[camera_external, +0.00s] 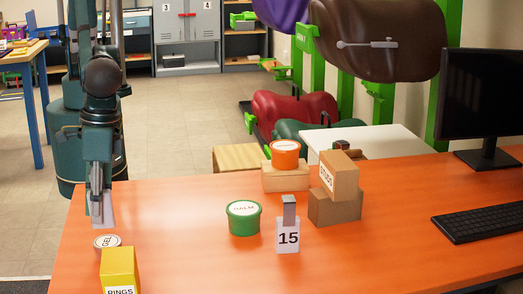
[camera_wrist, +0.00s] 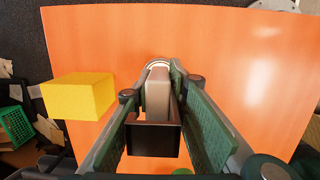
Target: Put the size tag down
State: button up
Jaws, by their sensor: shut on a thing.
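My gripper (camera_external: 101,190) hangs over the left end of the orange table and is shut on a pale grey size tag (camera_external: 104,214). In the wrist view the held tag (camera_wrist: 158,95) lies between the green finger pads of my gripper (camera_wrist: 161,88), with a dark box-shaped part at its near end. Its printed face does not show. The tag appears just above or behind a small white-lidded tin marked GEL (camera_external: 107,241); I cannot tell whether it touches anything. Another white tag marked 15 (camera_external: 288,236) stands upright with a grey top at mid-table.
A yellow RINGS box (camera_external: 119,266) stands in front of the tin. A green tub (camera_external: 244,218) stands mid-table. A keyboard (camera_external: 484,221) and monitor are at right. Table between tin and green tub is clear.

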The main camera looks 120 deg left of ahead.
jog(key=shift+f, duration=1.85)
jog(key=shift+f+b, duration=0.2)
jog(key=shift+b, duration=0.25)
jog(key=o, duration=0.9)
jog(key=shift+r, duration=0.15)
jog(key=r, duration=0.4)
jog(key=a+r+p, duration=0.1)
jog(key=r, duration=0.3)
jog(key=w+r, duration=0.1)
jog(key=r, duration=0.3)
jog(key=shift+a+p, duration=0.25)
jog(key=shift+p, duration=0.1)
jog(key=shift+a, duration=0.1)
